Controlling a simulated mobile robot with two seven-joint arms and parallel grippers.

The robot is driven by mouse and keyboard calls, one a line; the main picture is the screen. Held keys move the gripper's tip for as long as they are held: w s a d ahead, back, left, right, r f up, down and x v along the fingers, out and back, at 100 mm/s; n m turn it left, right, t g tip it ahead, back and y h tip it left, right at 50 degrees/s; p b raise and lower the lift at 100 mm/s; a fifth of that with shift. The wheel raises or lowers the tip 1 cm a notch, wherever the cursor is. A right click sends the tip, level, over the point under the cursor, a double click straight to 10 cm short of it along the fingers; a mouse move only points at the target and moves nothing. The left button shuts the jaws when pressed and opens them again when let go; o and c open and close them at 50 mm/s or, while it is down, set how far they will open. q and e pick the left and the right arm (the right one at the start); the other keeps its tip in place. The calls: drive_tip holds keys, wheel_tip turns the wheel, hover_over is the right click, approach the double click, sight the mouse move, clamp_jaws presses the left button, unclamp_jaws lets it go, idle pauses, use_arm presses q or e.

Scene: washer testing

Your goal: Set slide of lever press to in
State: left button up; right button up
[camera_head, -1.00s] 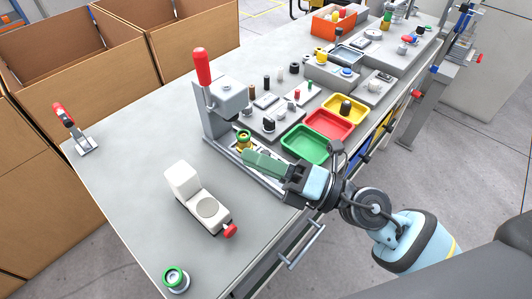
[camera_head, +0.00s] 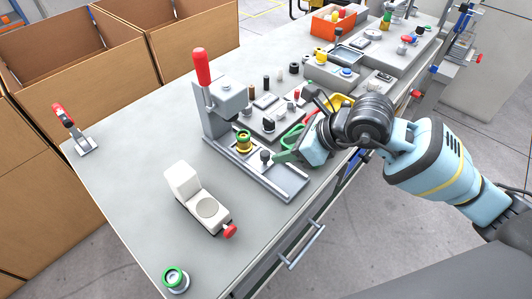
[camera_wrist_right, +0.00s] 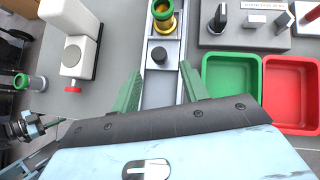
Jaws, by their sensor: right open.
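The lever press (camera_head: 210,122) is a grey stand with a red lever pointing up. Its rail (camera_head: 285,186) extends toward the table's front edge. On the slide stands a yellow part with a green ring (camera_head: 244,142), just in front of the press; a dark round knob (camera_head: 265,156) is nearer the front. My right gripper (camera_head: 279,157) has green fingers beside the knob. In the right wrist view the gripper (camera_wrist_right: 161,88) is open and empty. Its fingers straddle the rail, with the knob (camera_wrist_right: 159,55) slightly beyond the tips. A dark green-tipped mechanism (camera_wrist_right: 30,127) may be my left gripper; its state is unclear.
A white device with a red knob (camera_head: 197,200) stands left of the rail. Green (camera_wrist_right: 232,98) and red (camera_wrist_right: 292,122) trays lie right of it. A grey block with small parts (camera_head: 268,124) sits close beside the press.

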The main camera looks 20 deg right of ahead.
sight(267, 154)
drive_tip(key=x, duration=0.7)
drive_tip(key=shift+w+a+f, duration=0.1)
drive_tip(key=shift+a+f, duration=0.05)
drive_tip(key=shift+a, duration=0.1)
clamp_jaws()
